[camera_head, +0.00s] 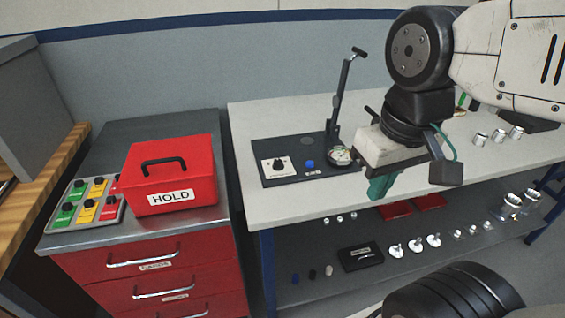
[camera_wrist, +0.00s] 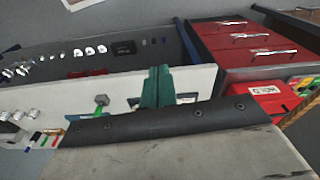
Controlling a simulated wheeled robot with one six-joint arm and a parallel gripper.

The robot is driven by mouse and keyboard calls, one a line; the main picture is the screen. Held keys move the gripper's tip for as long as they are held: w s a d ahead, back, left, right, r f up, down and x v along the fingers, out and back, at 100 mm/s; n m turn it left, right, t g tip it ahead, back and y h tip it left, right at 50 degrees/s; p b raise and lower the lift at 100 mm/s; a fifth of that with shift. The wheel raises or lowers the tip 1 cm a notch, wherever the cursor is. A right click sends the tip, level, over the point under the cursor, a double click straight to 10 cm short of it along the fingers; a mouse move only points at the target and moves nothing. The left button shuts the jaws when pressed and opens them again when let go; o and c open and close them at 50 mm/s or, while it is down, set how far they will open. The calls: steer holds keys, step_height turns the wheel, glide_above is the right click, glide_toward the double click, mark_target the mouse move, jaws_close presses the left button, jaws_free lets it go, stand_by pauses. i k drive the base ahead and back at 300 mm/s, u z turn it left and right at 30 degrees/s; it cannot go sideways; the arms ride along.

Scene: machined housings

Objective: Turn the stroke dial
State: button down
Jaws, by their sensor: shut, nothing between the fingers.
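The dial is a black knob (camera_head: 278,163) on a white square plate, at the left end of a dark base panel (camera_head: 262,181) on the bench. A blue button (camera_head: 309,164) sits to its right, then a round gauge (camera_head: 341,155) beside an upright lever (camera_head: 343,95). My gripper (camera_head: 378,190) has green fingers and hangs at the bench's front edge, right of the panel and apart from the dial. The fingers (camera_wrist: 158,85) are together and empty in the wrist view. They and the gripper body hide part of the bench there, and I cannot make out the dial.
A red HOLD box (camera_head: 172,176) and a button panel (camera_head: 84,204) stand on the drawer cabinet at left. Metal cylinders (camera_head: 498,135) stand at the bench's right. The lower shelf (camera_head: 320,285) holds several small parts. The bench front left of my gripper is clear.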

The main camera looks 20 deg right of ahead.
mark_target(278, 165)
steer(key=u, duration=0.95)
steer(key=i, duration=0.55)
steer(key=z, duration=0.65)
